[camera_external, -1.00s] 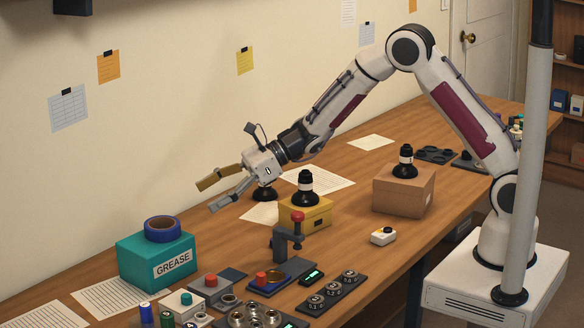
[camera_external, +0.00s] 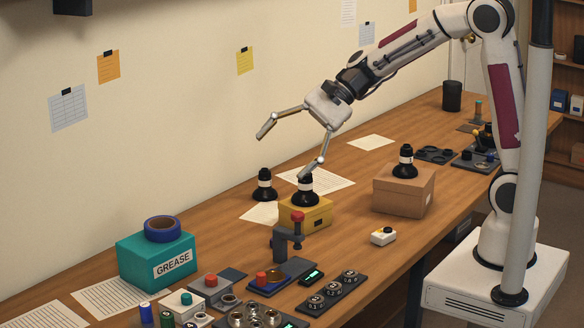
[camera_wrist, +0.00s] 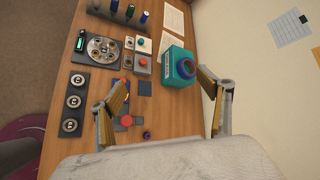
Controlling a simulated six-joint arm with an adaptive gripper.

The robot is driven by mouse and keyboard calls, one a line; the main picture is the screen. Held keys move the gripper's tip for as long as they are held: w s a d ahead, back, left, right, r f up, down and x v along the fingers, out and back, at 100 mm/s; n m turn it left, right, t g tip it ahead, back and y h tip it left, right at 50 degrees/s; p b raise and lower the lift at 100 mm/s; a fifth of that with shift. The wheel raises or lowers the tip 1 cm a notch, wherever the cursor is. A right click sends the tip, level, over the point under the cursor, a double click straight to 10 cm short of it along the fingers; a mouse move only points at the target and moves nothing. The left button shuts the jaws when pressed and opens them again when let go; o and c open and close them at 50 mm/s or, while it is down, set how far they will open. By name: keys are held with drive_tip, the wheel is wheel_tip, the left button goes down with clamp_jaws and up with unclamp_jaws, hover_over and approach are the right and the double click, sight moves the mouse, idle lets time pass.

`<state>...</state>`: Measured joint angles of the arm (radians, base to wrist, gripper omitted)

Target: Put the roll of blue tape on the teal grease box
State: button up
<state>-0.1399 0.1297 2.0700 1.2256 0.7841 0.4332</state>
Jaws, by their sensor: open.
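The roll of blue tape (camera_external: 162,229) lies flat on top of the teal grease box (camera_external: 145,262), at the left of the bench. In the wrist view the tape roll (camera_wrist: 184,68) also shows on the teal box (camera_wrist: 176,56), beyond my fingertips. My gripper (camera_external: 290,150) is open and empty. It is raised above the bench, up and to the right of the box, well apart from the tape. In the wrist view its two fingers (camera_wrist: 170,95) are spread wide.
A yellow box (camera_external: 306,214) with a black-and-white lens piece on it stands below my gripper. A similar piece (camera_external: 264,186) stands behind it. A brown box (camera_external: 403,192) is to the right. A red-knobbed press (camera_external: 290,238) and several small parts fill the front.

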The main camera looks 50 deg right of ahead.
drive_tip(key=s+d+n+t+h, duration=0.1)
drive_tip(key=s+d+n+h, duration=0.8)
drive_tip(key=s+d, duration=1.5)
drive_tip(key=n, duration=0.4)
drive_tip(key=shift+s+d, duration=0.3)
